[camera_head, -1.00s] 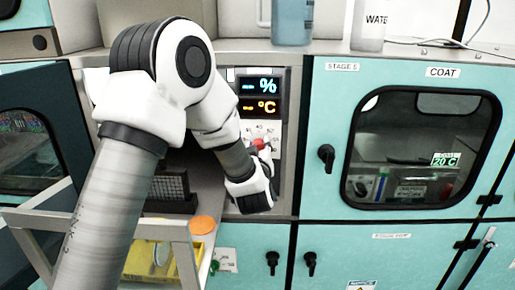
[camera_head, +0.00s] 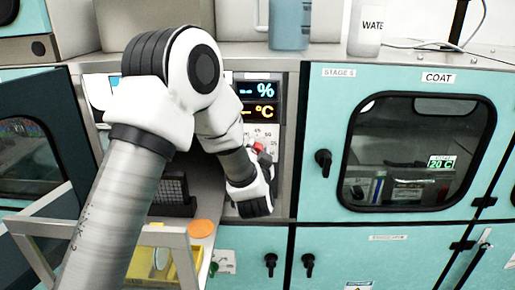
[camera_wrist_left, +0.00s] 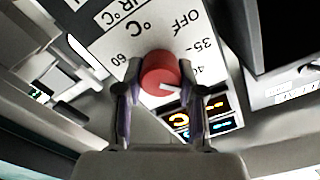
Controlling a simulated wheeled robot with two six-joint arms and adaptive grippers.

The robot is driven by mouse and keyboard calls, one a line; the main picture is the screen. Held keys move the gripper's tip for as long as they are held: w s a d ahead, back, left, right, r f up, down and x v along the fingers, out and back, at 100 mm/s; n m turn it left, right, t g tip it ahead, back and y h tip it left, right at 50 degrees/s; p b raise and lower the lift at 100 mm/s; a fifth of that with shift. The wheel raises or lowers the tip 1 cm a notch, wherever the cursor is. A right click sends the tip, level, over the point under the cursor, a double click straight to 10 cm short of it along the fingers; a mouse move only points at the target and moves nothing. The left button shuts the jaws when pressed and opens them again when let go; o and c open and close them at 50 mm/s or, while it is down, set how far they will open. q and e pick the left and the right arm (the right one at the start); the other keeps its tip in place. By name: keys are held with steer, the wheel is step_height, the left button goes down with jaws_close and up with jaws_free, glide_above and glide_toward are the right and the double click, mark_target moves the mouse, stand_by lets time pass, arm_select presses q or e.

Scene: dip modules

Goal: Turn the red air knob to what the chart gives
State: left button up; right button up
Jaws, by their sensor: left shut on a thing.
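The red air knob (camera_wrist_left: 158,75) sits on a white dial plate (camera_wrist_left: 110,50) in the left wrist view. The plate is marked OFF, 35, 40, 60 and °C. A white pointer line on the knob faces the lower right of that view, toward the displays. My left gripper (camera_wrist_left: 160,72) is shut on the knob, one finger on each side. In the head view the knob (camera_head: 258,148) shows as a small red patch beside my left wrist. My arm hides much of the panel. I see no readable chart. My right gripper is not in view.
Above the dial, a display (camera_head: 259,101) shows % and °C with dashes. To the right is a teal COAT door (camera_head: 320,110) with a window and black latch. Bottles (camera_head: 291,24) stand on top. A yellow bin (camera_head: 140,262) and an orange disc (camera_head: 201,228) are at lower left.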

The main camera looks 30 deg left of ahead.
arm_select(q)
steer(key=m, duration=0.2)
steer(key=m+p, duration=0.1)
steer(key=m, duration=0.1)
steer(key=shift+w+r+m+p, duration=0.1)
steer(key=shift+r+m+p, duration=0.1)
steer(key=shift+m+p, duration=0.75)
steer(key=shift+m, duration=0.95)
steer(key=shift+f, duration=0.1)
steer(key=o, duration=1.1)
steer(key=shift+o, duration=0.2)
steer(key=shift+w+a+f, duration=0.1)
steer(key=shift+a+f, duration=0.1)
steer(key=shift+a, duration=0.05)
steer(key=v, duration=1.2)
steer(key=shift+f, duration=0.15)
